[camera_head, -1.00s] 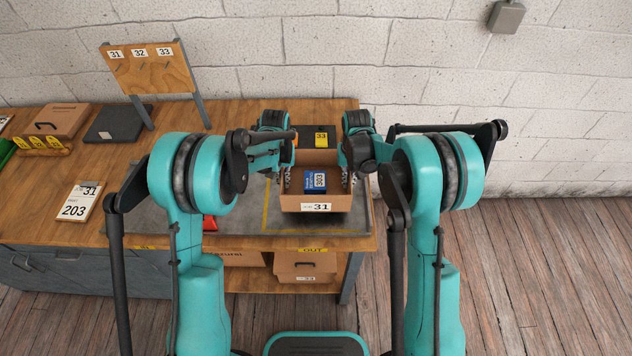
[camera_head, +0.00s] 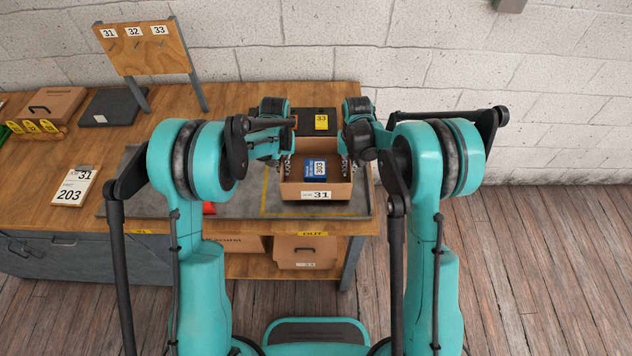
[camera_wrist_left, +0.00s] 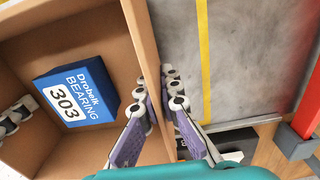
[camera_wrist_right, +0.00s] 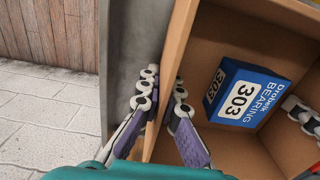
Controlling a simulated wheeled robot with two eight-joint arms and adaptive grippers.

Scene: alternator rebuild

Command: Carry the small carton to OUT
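The small carton (camera_head: 341,192) is an open-topped brown box with a label reading 31, over the grey mat at the table's front right. A blue bearing box marked 303 (camera_head: 316,169) lies inside it; it also shows in both wrist views (camera_wrist_left: 76,92) (camera_wrist_right: 241,94). My left gripper (camera_wrist_left: 160,100) has its fingers either side of one carton wall, closed on it. My right gripper (camera_wrist_right: 162,100) grips the opposite wall likewise. I cannot tell whether the carton's underside touches the mat. The yellow OUT label (camera_head: 313,234) is on the table's front edge, below the carton in the picture.
A yellow line (camera_head: 265,190) outlines an area on the mat (camera_head: 240,199) around the carton. A dark container with a yellow 33 tag (camera_head: 321,122) stands behind. A closed carton (camera_head: 305,252) sits on the shelf below.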

